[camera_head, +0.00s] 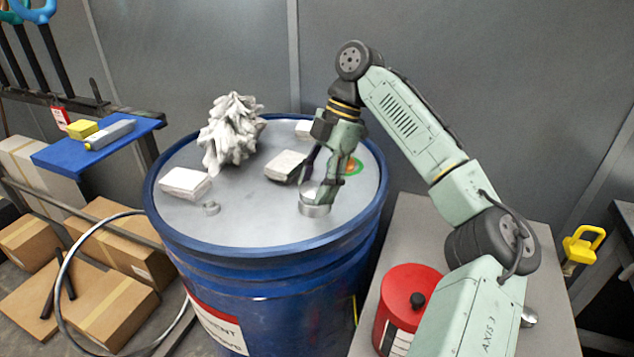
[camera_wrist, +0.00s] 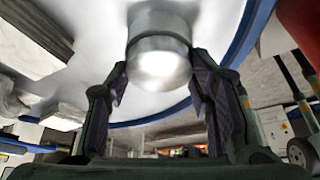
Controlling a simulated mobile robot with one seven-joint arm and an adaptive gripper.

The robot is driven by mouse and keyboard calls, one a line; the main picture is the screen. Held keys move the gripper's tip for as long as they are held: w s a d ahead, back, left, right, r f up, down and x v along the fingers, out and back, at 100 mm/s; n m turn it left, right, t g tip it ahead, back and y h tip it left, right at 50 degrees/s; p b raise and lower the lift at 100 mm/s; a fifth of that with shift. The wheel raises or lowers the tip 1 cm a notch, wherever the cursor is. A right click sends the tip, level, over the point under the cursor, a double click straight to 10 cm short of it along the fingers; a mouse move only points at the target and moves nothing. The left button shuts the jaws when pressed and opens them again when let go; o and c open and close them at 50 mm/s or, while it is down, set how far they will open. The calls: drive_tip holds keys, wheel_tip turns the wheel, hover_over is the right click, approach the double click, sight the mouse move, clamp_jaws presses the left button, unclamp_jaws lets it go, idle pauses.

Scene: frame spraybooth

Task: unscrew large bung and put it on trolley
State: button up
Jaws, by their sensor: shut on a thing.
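The large bung (camera_head: 315,208) is a silver metal cylinder at the right front of the blue drum's lid (camera_head: 255,225). It looks upright and at lid level; its thread is hidden. My gripper (camera_head: 325,186) reaches down from above and is shut on it. In the wrist view the bung (camera_wrist: 160,62) sits between the two dark fingertips of my gripper (camera_wrist: 160,75). A grey flat top (camera_head: 405,235) stands right of the drum, partly behind my arm; I cannot tell whether it is the trolley.
A white crumpled heap (camera_head: 232,130) and several pale blocks (camera_head: 185,183) lie there too. A red can (camera_head: 408,295) stands on the grey top. A blue shelf (camera_head: 60,158) and cardboard boxes (camera_head: 110,305) are at left.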

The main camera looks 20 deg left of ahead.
drive_tip(key=o, duration=0.8)
drive_tip(key=shift+s+a, duration=0.1)
